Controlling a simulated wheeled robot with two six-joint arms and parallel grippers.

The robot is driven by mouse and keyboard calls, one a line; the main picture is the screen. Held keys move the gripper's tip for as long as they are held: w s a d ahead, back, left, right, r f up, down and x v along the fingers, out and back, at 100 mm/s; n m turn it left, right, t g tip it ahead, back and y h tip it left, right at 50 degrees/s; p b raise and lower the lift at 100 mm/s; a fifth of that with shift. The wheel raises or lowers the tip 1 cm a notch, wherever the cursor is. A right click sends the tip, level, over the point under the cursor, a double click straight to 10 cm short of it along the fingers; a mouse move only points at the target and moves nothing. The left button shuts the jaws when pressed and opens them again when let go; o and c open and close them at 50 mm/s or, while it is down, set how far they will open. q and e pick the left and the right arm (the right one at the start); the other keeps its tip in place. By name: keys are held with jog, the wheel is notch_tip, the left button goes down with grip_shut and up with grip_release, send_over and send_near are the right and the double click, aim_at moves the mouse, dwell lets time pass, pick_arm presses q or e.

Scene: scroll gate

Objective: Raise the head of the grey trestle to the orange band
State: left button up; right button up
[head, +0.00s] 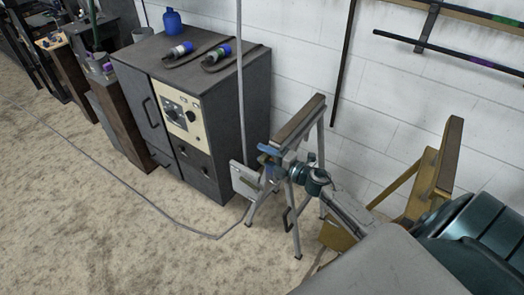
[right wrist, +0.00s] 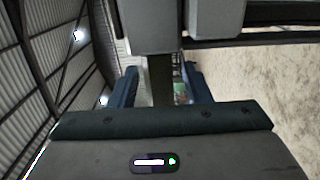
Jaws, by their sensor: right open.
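The grey trestle (head: 298,125) stands upright near the middle of the head view, with splayed grey legs and a brown-topped head. My right gripper (head: 265,154) is at the trestle, just below its head, with its blue fingers apart. In the right wrist view a dark upright post (right wrist: 160,80) shows between the two open fingers, below a grey block (right wrist: 150,25); I cannot tell whether the fingers touch it. I cannot make out the orange band; the gripper and arm hide part of the trestle. My left gripper is not in view.
A yellow trestle (head: 438,180) stands to the right by the white wall. A thin cable (head: 150,202) lies on the floor, whose front left is otherwise clear.

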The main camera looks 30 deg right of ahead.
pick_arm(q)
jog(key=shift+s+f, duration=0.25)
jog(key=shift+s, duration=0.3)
pick_arm(e)
jog(key=shift+w+a, duration=0.3)
jog(key=shift+w, duration=0.3)
jog(key=shift+c, duration=0.4)
